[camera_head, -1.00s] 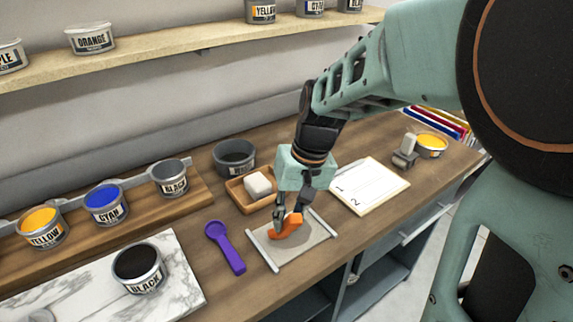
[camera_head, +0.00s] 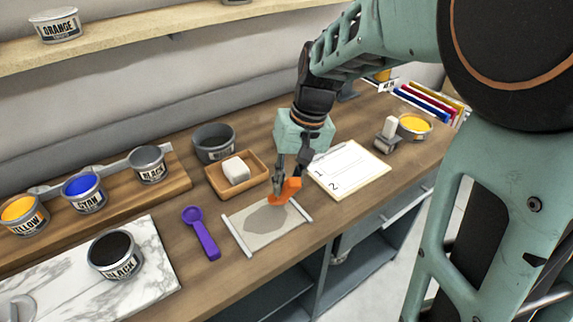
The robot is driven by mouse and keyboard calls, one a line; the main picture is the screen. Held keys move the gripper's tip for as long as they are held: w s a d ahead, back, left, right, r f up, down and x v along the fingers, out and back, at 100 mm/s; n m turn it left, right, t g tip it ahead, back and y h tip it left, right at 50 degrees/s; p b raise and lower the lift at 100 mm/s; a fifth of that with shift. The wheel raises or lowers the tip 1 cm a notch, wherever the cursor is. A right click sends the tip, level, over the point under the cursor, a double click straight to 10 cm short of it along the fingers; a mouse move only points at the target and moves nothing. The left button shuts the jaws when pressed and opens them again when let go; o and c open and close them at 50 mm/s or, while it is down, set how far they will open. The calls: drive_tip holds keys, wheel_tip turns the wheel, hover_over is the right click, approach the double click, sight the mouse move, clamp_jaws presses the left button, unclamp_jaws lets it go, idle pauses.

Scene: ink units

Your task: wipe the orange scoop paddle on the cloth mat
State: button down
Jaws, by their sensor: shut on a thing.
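The orange scoop paddle (camera_head: 290,190) is held in my gripper (camera_head: 282,190), which is shut on it. The paddle is tilted over the back right part of the cloth mat (camera_head: 247,239); I cannot tell whether it touches the cloth. The mat is beige with pale bars at both ends and a darker grey patch (camera_head: 266,219) in the middle. My fingers partly hide the paddle.
A purple scoop (camera_head: 201,235) lies left of the mat. A wooden tray (camera_head: 219,188) with a white block (camera_head: 236,171) sits behind it. A numbered sheet (camera_head: 349,171) lies right. A black ink tin (camera_head: 115,255) stands on a marble slab (camera_head: 160,281).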

drive_tip(key=shift+a+p+v, duration=0.2)
drive_tip(key=shift+p+v, duration=0.5)
drive_tip(key=shift+v, duration=0.25)
drive_tip(key=shift+a+p+v, duration=0.2)
drive_tip(key=shift+p+v, duration=0.5)
drive_tip(key=shift+v, duration=0.2)
drive_tip(key=shift+a+p+v, duration=0.2)
drive_tip(key=shift+p+v, duration=0.5)
drive_tip(key=shift+v, duration=0.25)
drive_tip(key=shift+w+r, duration=0.1)
